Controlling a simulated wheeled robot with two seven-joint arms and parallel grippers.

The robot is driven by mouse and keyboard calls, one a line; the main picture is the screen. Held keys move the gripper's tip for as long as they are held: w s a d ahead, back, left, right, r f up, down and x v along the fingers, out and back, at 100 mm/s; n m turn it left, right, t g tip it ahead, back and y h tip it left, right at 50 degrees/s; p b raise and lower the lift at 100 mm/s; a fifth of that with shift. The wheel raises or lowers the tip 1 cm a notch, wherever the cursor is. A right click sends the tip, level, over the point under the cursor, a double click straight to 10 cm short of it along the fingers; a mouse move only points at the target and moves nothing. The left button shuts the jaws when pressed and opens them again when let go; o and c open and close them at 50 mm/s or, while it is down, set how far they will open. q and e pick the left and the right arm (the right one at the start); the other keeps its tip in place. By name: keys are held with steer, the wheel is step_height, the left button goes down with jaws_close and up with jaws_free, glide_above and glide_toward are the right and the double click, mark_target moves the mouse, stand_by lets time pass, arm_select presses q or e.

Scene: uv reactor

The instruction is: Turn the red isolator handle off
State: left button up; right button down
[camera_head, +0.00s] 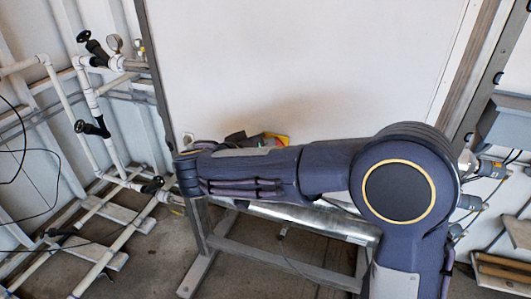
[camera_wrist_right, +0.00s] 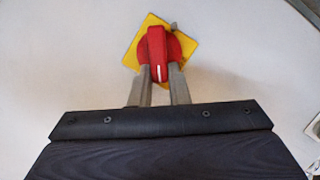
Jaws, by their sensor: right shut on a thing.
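The red isolator handle (camera_wrist_right: 156,45) sits on a yellow plate (camera_wrist_right: 187,48) on a white panel in the right wrist view. Its white mark points down in that picture, towards my wrist. My right gripper (camera_wrist_right: 158,72) is shut on the handle, with one grey finger on each side of it. In the head view, a small part of the yellow plate (camera_head: 283,140) shows above my right forearm, which hides most of the isolator and the fingers. My left gripper is not in view.
The large white panel (camera_head: 300,60) stands in a metal frame. White pipes with black valve handles (camera_head: 92,128) and gauges are on the left. A grey box (camera_head: 505,122) and cable fittings are at the right. A horizontal metal cylinder (camera_head: 310,222) lies below my arm.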

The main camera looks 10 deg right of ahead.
steer(key=shift+w+a+f+n+h, duration=0.15)
steer(key=shift+f+n+h, duration=0.4)
steer(key=shift+n, duration=0.85)
steer(key=shift+w+a+f+n+h, duration=0.1)
steer(key=shift+a+f+n+h, duration=0.15)
steer(key=shift+n+h, duration=0.9)
steer(key=shift+w+a+f+n+h, duration=0.1)
steer(key=shift+f+n+h, duration=0.3)
steer(key=shift+n, duration=1.25)
steer(key=c, duration=1.4)
jaws_free()
steer(key=shift+a, duration=0.1)
steer(key=b+v, duration=0.1)
steer(key=v, duration=0.6)
steer(key=shift+s+a+f, duration=0.1)
steer(key=shift+s+a, duration=0.15)
